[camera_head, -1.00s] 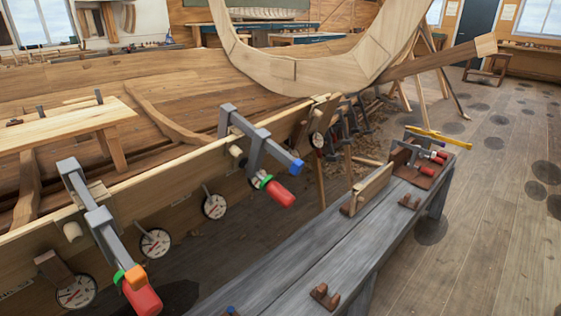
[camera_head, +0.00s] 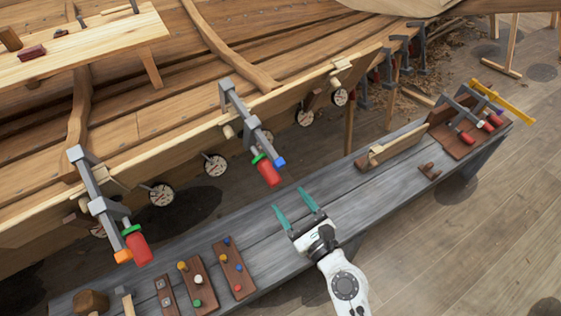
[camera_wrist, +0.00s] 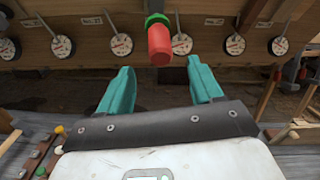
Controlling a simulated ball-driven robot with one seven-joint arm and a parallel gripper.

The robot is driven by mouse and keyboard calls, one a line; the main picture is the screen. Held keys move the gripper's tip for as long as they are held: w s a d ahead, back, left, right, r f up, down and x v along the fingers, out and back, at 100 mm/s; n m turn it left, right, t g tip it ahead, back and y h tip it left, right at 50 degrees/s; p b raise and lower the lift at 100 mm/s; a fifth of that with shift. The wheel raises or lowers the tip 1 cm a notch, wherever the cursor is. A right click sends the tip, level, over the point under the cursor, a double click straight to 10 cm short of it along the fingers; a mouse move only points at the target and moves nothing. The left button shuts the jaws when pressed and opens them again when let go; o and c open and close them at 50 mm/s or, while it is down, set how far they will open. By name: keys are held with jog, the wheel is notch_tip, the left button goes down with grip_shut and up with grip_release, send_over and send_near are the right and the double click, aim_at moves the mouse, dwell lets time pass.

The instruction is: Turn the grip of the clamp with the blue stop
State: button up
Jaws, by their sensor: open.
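The clamp with the blue stop (camera_head: 279,162) hangs on the hull's edge in the middle of the head view. It has a grey bar, a green collar and a red grip (camera_head: 267,171) pointing down. My gripper (camera_head: 292,206) is over the grey bench, teal fingers spread and empty, below and right of that grip and apart from it. In the wrist view a red grip (camera_wrist: 159,45) with a green collar stands beyond and between the open fingers; its stop is out of view. A second clamp with an orange stop (camera_head: 122,257) and red grip is at lower left.
Round dials (camera_head: 215,165) line the hull's side close to the clamps. The grey bench (camera_head: 345,200) runs below, with peg boards (camera_head: 233,268) left of my arm and a wooden rack with more red-gripped clamps (camera_head: 462,139) at its far right. Open air lies between gripper and hull.

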aim_at(270, 175)
jog(key=x, duration=1)
jog(key=shift+w+a, duration=0.1)
jog(key=shift+c, duration=0.3)
jog(key=c, duration=0.9)
